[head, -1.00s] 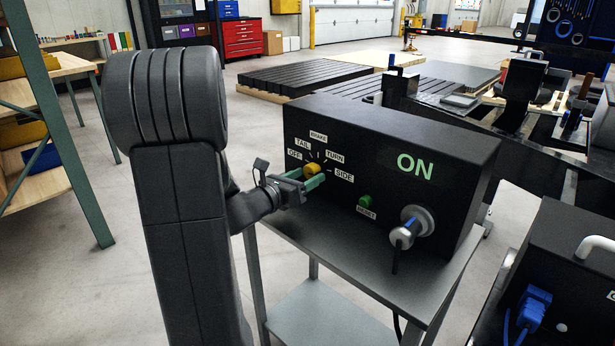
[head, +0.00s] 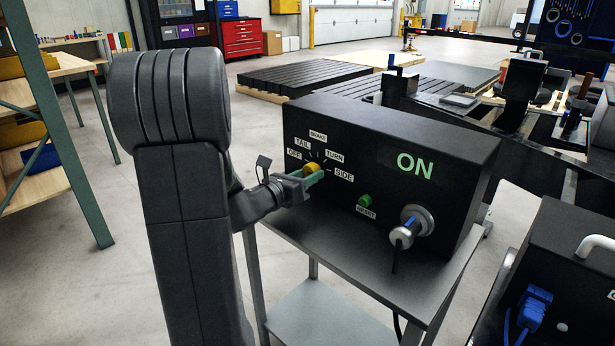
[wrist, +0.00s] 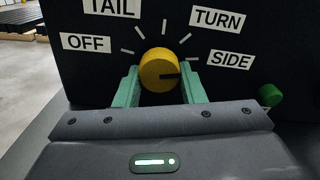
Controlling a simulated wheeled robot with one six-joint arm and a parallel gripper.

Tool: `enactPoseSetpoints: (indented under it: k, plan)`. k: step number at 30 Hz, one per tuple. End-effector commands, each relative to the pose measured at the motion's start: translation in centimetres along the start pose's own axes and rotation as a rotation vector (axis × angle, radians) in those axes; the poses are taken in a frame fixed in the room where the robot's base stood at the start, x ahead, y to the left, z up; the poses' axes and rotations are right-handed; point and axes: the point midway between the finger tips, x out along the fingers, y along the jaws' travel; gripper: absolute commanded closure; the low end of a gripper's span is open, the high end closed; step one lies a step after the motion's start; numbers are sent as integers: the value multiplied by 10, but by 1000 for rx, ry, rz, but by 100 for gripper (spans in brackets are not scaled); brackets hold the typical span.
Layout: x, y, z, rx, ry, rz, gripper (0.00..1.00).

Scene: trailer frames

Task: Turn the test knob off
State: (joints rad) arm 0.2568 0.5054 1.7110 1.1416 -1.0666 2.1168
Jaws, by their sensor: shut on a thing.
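The yellow test knob (head: 312,168) sits on the front of the black test box (head: 330,204), among the labels OFF, TAIL, BRAKE, TURN and SIDE. In the wrist view, the dark mark on the knob (wrist: 157,69) points right, towards SIDE. The OFF label (wrist: 85,43) is to its left. My gripper (head: 309,176) is at the panel, with its green fingers shut on the knob. In the wrist view my gripper (wrist: 160,80) has one finger on each side of the knob. The knob's lower part is partly hidden by the fingers in the head view.
A green reset button (head: 365,200) and a silver plug socket (head: 416,221) are right of the knob. A lit green ON sign (head: 415,166) shows above them. The box stands on a grey metal cart (head: 372,262). A green-legged rack (head: 75,140) stands at left.

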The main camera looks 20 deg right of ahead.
Motion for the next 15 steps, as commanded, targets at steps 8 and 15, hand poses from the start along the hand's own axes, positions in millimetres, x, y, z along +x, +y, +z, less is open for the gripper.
enactPoseSetpoints:
  k: [8,15]
  plan:
    - [0,-1,-2,-161,0,0,86]
    - [0,-2,-1,-383,0,0,86]
